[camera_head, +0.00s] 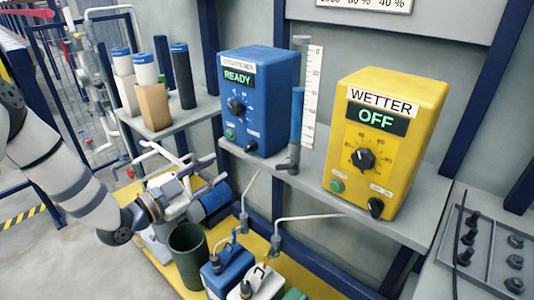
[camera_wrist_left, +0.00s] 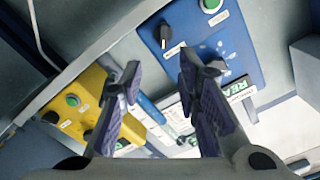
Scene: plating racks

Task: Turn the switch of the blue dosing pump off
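The blue dosing pump (camera_head: 262,95) stands on a grey shelf in the head view, with a green READY display (camera_head: 238,79). Below its dial (camera_head: 236,106) are a green button (camera_head: 230,134) and a black switch (camera_head: 251,146). In the left wrist view the pump (camera_wrist_left: 235,30) appears upside down, and its switch (camera_wrist_left: 166,42) shows beyond the fingertips. My left gripper (camera_head: 203,172) is below and left of the pump in the head view. My right gripper is not in view.
A yellow pump (camera_head: 405,110) labelled WETTER, showing OFF, stands to the right on the shelf (camera_head: 310,180). Bottles (camera_head: 145,70) stand on the left shelf. A dark bucket (camera_head: 188,255) and canisters (camera_head: 228,270) stand below.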

